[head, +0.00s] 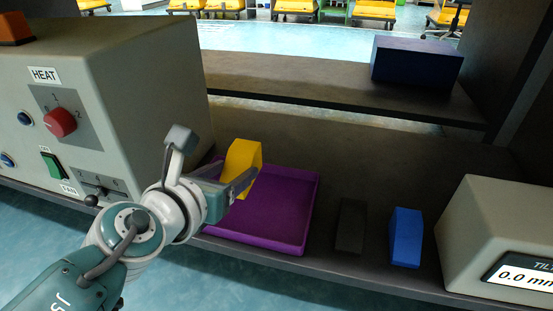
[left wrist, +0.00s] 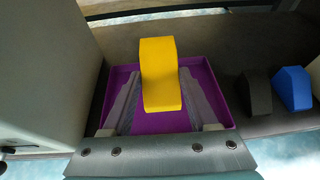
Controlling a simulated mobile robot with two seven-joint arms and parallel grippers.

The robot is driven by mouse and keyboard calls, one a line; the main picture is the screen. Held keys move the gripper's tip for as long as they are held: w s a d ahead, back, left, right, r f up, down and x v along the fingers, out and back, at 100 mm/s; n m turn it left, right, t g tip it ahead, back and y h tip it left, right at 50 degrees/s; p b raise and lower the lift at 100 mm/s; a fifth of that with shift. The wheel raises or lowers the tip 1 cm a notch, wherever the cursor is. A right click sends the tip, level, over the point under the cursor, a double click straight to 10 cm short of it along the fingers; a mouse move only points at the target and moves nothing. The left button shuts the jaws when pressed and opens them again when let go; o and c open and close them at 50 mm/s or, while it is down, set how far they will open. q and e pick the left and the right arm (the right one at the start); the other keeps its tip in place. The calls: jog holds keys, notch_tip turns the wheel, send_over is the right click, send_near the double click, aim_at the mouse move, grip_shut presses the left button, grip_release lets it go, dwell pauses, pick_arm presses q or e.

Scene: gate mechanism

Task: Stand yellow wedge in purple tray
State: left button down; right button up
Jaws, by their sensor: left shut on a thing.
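The yellow wedge (head: 242,160) is held between the fingers of my left gripper (head: 240,183), which is shut on it. In the left wrist view the wedge (left wrist: 160,72) stands between the two fingers (left wrist: 158,100). The purple tray (head: 290,212) lies on the dark shelf, and the wedge is over its left back part. The tray also shows in the left wrist view (left wrist: 205,85) around and under the wedge. I cannot tell whether the wedge's lower end touches the tray floor. My right gripper is not in view.
A grey control box (head: 150,80) with a red knob stands close on the left. A black block (head: 351,225) and a blue wedge (head: 405,237) stand right of the tray. A grey box with a display (head: 500,225) is at the far right. A dark blue box (head: 415,62) sits behind.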

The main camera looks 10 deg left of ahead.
pick_arm(q)
notch_tip(320, 180, down, 10)
jog(key=b, duration=0.7)
jog(key=shift+r+b, duration=0.25)
jog(key=shift+b, duration=0.05)
jog(key=shift+r, duration=0.15)
jog(key=shift+f, duration=0.2)
jog(key=shift+c, duration=0.8)
grip_release()
